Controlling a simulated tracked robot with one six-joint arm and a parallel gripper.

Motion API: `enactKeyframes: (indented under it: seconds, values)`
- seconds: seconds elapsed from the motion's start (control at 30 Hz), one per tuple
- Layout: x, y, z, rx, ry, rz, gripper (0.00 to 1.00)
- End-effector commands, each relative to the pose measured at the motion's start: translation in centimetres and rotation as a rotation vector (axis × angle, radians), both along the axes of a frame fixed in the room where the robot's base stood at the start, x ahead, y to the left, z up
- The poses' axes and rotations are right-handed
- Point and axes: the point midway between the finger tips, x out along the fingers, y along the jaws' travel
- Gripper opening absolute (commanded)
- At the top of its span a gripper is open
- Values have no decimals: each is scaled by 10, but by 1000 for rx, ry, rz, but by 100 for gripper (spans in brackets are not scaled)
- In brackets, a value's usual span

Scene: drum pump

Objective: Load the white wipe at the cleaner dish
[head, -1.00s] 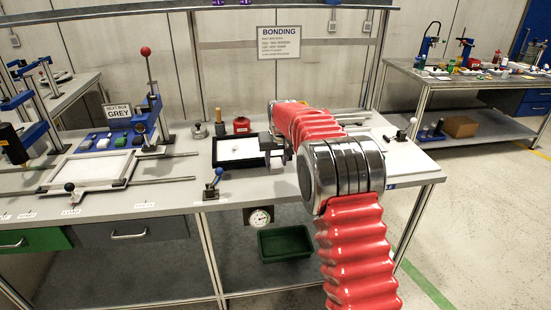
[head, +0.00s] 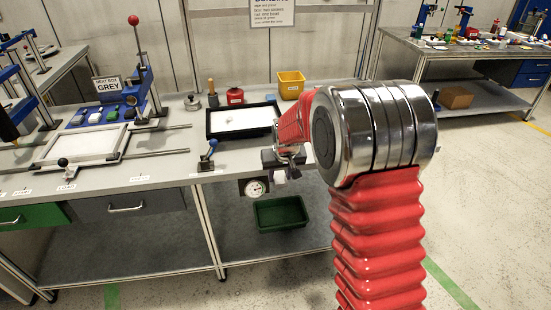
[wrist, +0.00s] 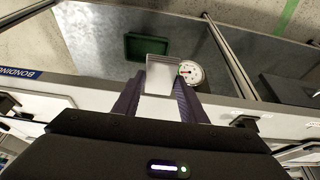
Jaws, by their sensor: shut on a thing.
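My gripper (head: 284,160) hangs at the front edge of the bonding bench in the head view, right of the round gauge. It is shut on a white wipe (head: 280,177), a small pale piece below the jaws. In the wrist view the two dark fingers (wrist: 157,98) hold the white wipe (wrist: 158,76) between their tips, in front of the bench edge. A small red pot (head: 235,97) stands at the back of the bench, apart from my gripper; its label is too small to read, and I cannot tell whether it is the cleaner dish.
A black-rimmed tray (head: 210,128) with a white sheet lies left of my gripper. A yellow bin (head: 291,85) is at the back. The gauge (head: 256,188) hangs below the edge; a green bin (head: 281,213) sits lower.

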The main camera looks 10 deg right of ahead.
Motion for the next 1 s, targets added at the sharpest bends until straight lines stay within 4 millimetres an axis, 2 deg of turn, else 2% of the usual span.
enactKeyframes:
  seconds: [0.03, 0.2, 0.3, 0.37, 0.6, 1.0]
  values:
    - [-15, -1, -1, 0, 3, -1, 20]
    - [-64, -3, -2, 0, 11, -3, 20]
    - [-86, -4, 2, 0, 12, -4, 20]
    - [-94, -4, 6, 1, 8, -5, 20]
    - [-100, -5, 19, 1, -11, -7, 20]
    - [-99, -5, 19, 1, -11, -7, 20]
